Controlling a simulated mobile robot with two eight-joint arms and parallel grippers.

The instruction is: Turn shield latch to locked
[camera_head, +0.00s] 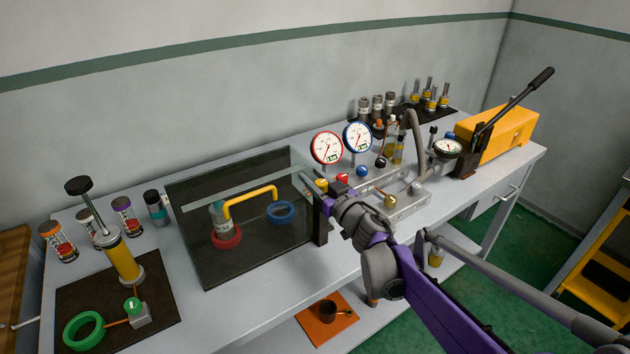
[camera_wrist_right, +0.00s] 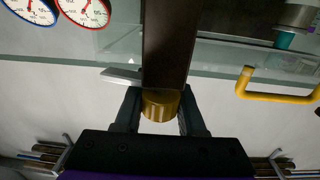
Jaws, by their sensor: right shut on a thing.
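The clear shield (camera_head: 188,185) stands on the bench with a yellow bar handle (camera_head: 250,191); the handle also shows in the right wrist view (camera_wrist_right: 278,95). A dark post (camera_head: 320,228) stands at the shield's right edge, and it fills the upper middle of the right wrist view (camera_wrist_right: 166,45). A brass-yellow latch knob (camera_wrist_right: 160,105) sits at the end of this post in that view. My right gripper (camera_wrist_right: 160,112) is shut on the knob, one finger on each side. In the head view my right gripper (camera_head: 319,190) is at the post's top, partly hiding the knob. My left gripper is not in view.
Behind the shield a red ring (camera_head: 226,238) and a blue ring (camera_head: 281,212) lie on the bench. Two dial gauges (camera_head: 326,148) and a metal manifold (camera_head: 400,207) stand right of the shield. A yellow pump (camera_head: 502,132) with a long lever is at the far right.

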